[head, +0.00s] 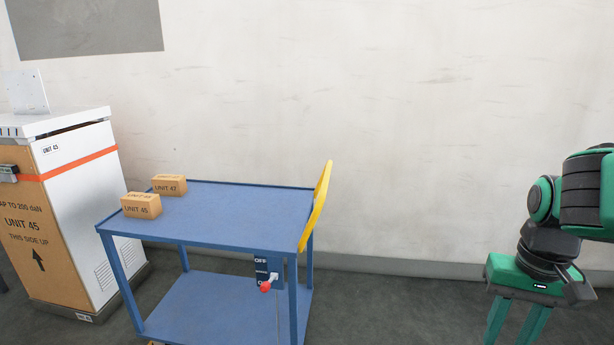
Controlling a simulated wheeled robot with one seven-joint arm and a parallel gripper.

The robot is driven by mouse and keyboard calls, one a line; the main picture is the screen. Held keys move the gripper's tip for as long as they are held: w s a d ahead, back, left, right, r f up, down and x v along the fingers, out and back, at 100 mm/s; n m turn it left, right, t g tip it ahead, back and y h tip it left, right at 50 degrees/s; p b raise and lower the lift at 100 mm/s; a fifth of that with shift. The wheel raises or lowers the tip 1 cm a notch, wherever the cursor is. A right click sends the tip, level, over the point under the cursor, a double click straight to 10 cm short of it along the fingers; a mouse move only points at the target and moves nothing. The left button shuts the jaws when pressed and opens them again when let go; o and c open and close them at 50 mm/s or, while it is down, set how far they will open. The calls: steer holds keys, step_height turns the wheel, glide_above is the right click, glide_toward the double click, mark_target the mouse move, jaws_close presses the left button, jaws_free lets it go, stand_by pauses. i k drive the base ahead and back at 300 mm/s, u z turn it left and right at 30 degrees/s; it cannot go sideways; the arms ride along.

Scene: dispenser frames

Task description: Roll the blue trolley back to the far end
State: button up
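The blue trolley (235,217) stands in the middle left of the head view, with an upper and a lower shelf. A yellow handle (316,207) rises at its right end. A switch panel (268,270) marked OFF, with a red-tipped lever (266,286), is on its near side by the right front leg. Two small brown boxes, UNIT 47 (169,185) and UNIT 45 (141,206), sit on the upper shelf's left end. My gripper (512,330) hangs at the lower right, well apart from the trolley. Its two fingers look spread; their tips are cut off by the frame.
A tall white and brown cabinet (85,200) marked UNIT 45, with an orange stripe, stands left of the trolley. A pale wall (420,130) runs behind. Dark floor (395,305) between the trolley and my gripper is clear.

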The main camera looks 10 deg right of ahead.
mark_target(267, 223)
steer(key=z, duration=0.05)
steer(key=i, duration=1.1)
